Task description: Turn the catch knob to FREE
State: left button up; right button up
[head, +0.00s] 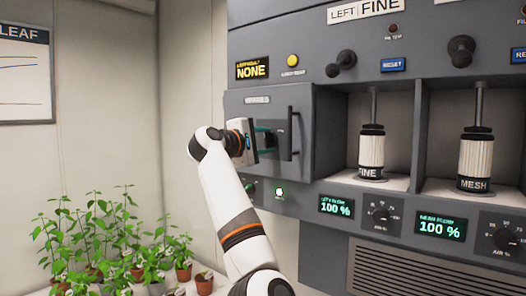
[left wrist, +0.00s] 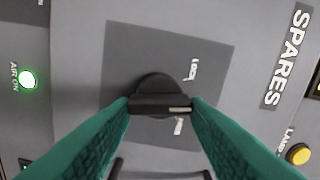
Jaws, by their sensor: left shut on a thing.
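The catch knob (left wrist: 158,92) is black, with a round base and a raised bar, on a dark grey square plate (left wrist: 125,55). A pale mark shows at the bar's right end in the left wrist view. Two small white labels sit to the right of the knob; the upper looks like LOCK, the lower is too small to read surely. The mark lies between them, closer to the lower. My left gripper (left wrist: 160,108) is shut on the bar with its green fingers. In the head view my left gripper (head: 268,140) hides the knob. My right gripper is not in view.
A dark upright handle (head: 290,133) stands on the SPARES door (head: 262,106), right beside my left gripper. A lit green lamp (head: 279,191) is below, a yellow button (head: 292,60) above. FINE (head: 371,152) and MESH (head: 475,160) canisters stand in bays. Potted plants (head: 110,240) fill the lower left.

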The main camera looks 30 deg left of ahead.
pick_arm(q)
jog(key=m+b, duration=0.1)
jog(key=m, duration=0.1)
jog(key=shift+f+m+b, duration=0.35)
jog(key=shift+f+m, duration=0.05)
jog(key=m+b, duration=0.1)
jog(key=m, duration=0.1)
jog(key=shift+m, duration=0.4)
jog(key=shift+m+b, duration=0.5)
jog(key=shift+m, duration=2.2)
jog(key=shift+b, duration=0.3)
jog(key=o, duration=1)
jog(key=shift+r, duration=0.1)
